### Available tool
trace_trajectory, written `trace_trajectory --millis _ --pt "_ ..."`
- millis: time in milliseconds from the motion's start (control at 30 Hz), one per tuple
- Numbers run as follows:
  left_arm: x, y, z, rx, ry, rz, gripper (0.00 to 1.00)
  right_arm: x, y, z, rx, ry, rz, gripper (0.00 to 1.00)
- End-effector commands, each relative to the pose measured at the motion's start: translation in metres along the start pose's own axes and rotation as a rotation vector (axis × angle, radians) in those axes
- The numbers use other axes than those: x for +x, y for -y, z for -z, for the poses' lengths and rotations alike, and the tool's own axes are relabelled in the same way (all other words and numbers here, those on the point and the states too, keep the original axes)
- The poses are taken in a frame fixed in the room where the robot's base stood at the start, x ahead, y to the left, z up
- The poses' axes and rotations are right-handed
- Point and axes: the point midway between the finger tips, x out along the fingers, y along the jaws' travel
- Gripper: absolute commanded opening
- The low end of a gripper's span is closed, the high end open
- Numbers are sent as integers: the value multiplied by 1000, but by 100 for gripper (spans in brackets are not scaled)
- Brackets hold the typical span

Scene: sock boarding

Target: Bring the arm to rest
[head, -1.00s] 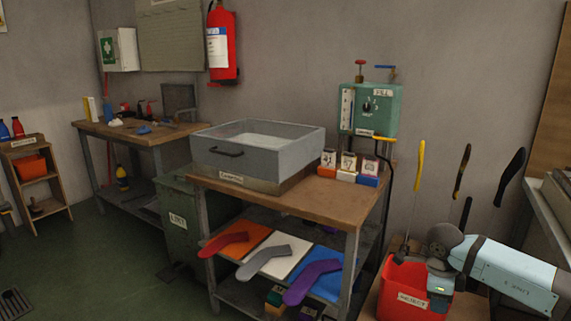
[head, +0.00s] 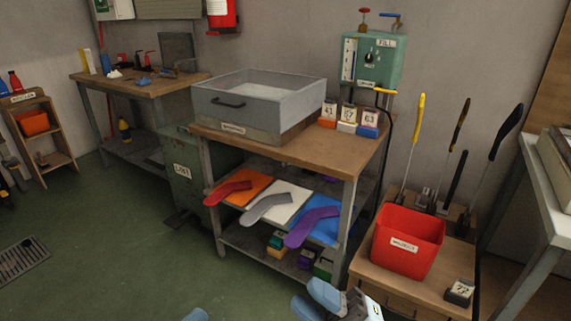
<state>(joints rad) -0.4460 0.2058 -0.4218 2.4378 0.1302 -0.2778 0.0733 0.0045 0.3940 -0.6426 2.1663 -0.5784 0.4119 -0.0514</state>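My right arm is folded low at the bottom edge, with pale blue links. My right gripper (head: 362,304) shows only in part beside these links, cut off by the frame. Its fingers cannot be made out, so I cannot tell whether it is open or shut. It is in front of the work table and left of the red reject bin (head: 407,242), apart from both. A small pale blue piece of my own body shows at the bottom left of centre. My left gripper is not in view.
The work table (head: 345,155) carries a grey basin (head: 250,112); red, grey and purple sock shapes lie on its shelf. Long-handled tools stand behind the bin. A small numbered block (head: 459,291) sits right of the bin. The green floor (head: 120,250) at left is mostly clear.

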Motion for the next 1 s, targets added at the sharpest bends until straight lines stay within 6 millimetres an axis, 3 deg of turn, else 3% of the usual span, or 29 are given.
trace_trajectory --millis 33,167,467,533,1000 --pt "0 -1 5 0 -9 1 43 -6 -12 3 138 105 -84 28" --pt "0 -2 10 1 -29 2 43 -28 -28 -1 450 328 -237 28" --pt "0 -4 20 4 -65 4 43 -81 -26 7 1007 655 -432 28" --pt "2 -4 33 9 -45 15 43 -76 -36 9 1028 692 -432 28" --pt "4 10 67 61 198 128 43 -71 -72 9 992 972 -383 28"
